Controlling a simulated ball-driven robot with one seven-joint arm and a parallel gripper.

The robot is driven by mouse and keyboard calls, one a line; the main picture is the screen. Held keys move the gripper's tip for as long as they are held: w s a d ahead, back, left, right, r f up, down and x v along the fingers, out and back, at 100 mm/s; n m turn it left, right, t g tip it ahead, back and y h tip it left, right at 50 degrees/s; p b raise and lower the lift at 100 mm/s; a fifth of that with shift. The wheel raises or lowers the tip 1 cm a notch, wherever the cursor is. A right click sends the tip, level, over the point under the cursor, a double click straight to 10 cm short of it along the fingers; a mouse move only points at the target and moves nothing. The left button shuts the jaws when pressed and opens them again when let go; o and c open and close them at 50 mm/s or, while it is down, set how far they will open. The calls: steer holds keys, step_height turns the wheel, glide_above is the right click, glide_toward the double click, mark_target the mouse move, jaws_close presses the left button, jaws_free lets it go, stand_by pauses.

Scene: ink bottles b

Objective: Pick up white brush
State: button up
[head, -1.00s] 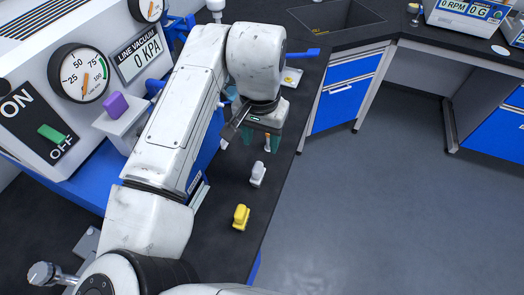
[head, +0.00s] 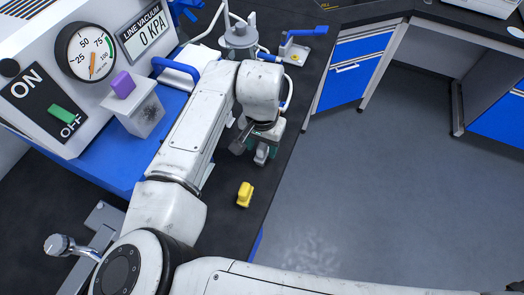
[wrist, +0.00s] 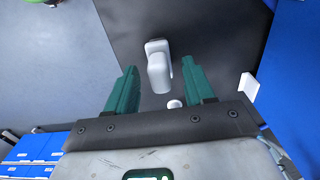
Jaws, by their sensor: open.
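The white brush (wrist: 157,72) stands on the dark bench top and shows in the wrist view just past the gap between my green fingertips. In the head view the white brush (head: 261,158) is partly hidden under my gripper. My gripper (wrist: 160,68) is open, one finger to each side of the brush in the picture, with nothing held. I cannot tell from the wrist view how far above the brush the fingers are.
A yellow brush-like object (head: 245,194) stands nearer on the bench. A blue-handled device (head: 293,48) sits farther along. The line vacuum machine (head: 90,90) stands on the left. The bench edge drops to open floor (head: 380,190) on the right.

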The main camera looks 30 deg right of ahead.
steer(key=shift+f, duration=0.25)
steer(key=shift+c, duration=0.4)
jaws_close()
